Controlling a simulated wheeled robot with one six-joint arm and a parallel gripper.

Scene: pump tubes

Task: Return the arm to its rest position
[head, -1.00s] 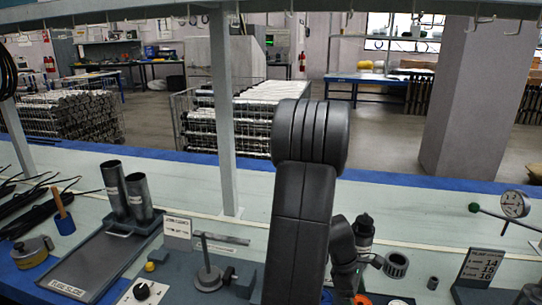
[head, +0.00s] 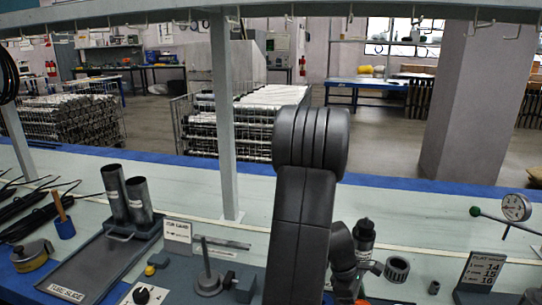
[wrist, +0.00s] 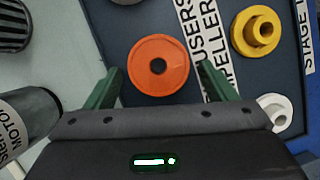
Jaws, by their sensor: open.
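My arm rises in the middle of the head view, and its links hide part of the bench behind them. My gripper (wrist: 154,80) shows in the wrist view with its two green fingers apart and nothing held between them. An orange ring-shaped part (wrist: 158,48) with a centre hole shows beyond and between the fingertips, on a dark blue labelled board (wrist: 135,20). I cannot tell the exact height of the fingers above it. The gripper cannot be made out in the head view.
In the wrist view, a yellow flanged part (wrist: 257,31) and a white part (wrist: 274,112) sit on the board; a labelled motor cylinder (wrist: 28,118) stands left. In the head view, two dark tubes (head: 139,198) stand on the slide tray (head: 75,275). A post (head: 224,120) rises behind my arm.

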